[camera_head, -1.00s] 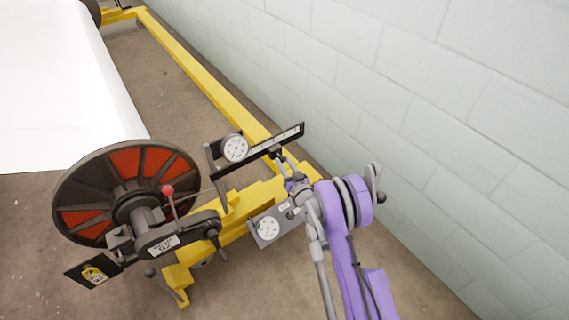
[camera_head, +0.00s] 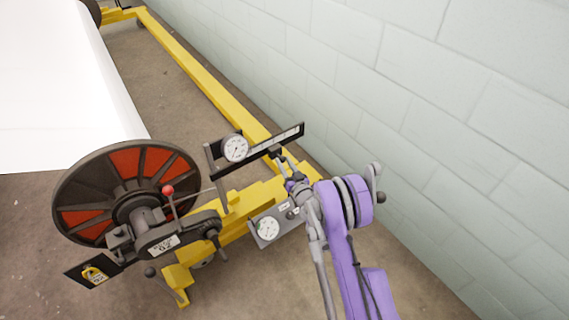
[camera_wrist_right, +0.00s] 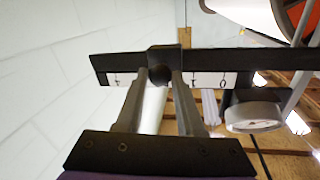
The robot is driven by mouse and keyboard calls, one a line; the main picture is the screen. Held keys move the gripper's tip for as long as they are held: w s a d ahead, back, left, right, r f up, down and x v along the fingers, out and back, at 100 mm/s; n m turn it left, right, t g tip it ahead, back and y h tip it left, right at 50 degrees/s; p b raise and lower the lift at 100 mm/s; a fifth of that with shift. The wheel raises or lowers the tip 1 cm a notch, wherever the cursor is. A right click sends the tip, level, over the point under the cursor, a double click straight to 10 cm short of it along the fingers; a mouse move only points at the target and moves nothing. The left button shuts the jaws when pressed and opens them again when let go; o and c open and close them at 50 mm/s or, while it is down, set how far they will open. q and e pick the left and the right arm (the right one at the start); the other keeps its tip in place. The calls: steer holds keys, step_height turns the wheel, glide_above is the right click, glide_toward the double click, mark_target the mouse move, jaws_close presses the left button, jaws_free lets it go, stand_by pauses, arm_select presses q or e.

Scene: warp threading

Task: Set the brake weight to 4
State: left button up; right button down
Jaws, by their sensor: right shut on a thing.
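The brake weight is a small dark block (camera_wrist_right: 164,59) on a black lever bar with a white scale strip (camera_wrist_right: 208,79). In the head view the lever bar (camera_head: 291,136) slants up to the right, with the weight (camera_head: 274,151) near its middle. My right gripper (camera_wrist_right: 161,75) is shut on the weight, one finger on each side, reaching up from below. A few dark marks show on the strip beside the fingers. The weight and fingers cover part of the scale, and I cannot tell which number the weight is at. My left gripper is not in view.
A round dial (camera_head: 235,148) sits at the lever's left end, and a second dial panel (camera_head: 268,229) lies below. A black-and-red disc (camera_head: 128,190) with a red-knobbed handle (camera_head: 168,189) stands left. The yellow frame (camera_head: 205,85) runs along a pale block wall (camera_head: 440,110).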

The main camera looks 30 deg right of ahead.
steer(key=d+b, duration=0.3)
steer(key=d, duration=0.8)
steer(key=shift+w, duration=0.4)
steer(key=shift+d, duration=0.1)
steer(key=c, duration=0.5)
jaws_free()
steer(key=shift+c, duration=0.2)
steer(key=s+a, duration=0.1)
steer(key=s, duration=0.9)
steer(key=shift+s+a, duration=0.2)
steer(key=shift+s, duration=0.15)
